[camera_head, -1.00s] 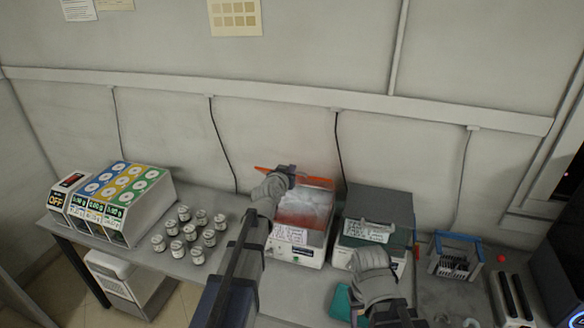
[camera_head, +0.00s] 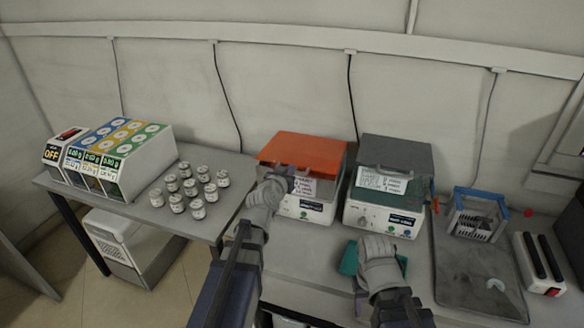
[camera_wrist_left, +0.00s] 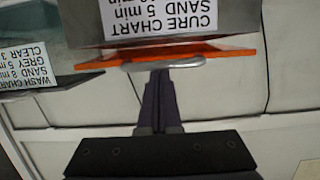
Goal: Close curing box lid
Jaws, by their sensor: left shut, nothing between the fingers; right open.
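The curing box (camera_head: 308,211) is a white unit with an orange lid (camera_head: 303,152) and a white "cure chart" label on its front part. The orange panel lies over the back of the box; I cannot tell whether it is fully down. My left gripper (camera_head: 289,183) is shut and empty at the box's front left, by the label. In the left wrist view its fingers (camera_wrist_left: 160,82) point at the lid's grey handle (camera_wrist_left: 163,64), close to it or touching. My right gripper (camera_head: 368,262) is open in front of the grey-lidded box; its fingers are mostly hidden.
The wash box (camera_head: 385,217) with a grey lid stands close on the right. A teal item (camera_head: 349,258) lies near my right gripper. Several jars (camera_head: 190,187) stand to the left. A blue-rimmed rack (camera_head: 475,215) and dark tray (camera_head: 470,270) are at the right.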

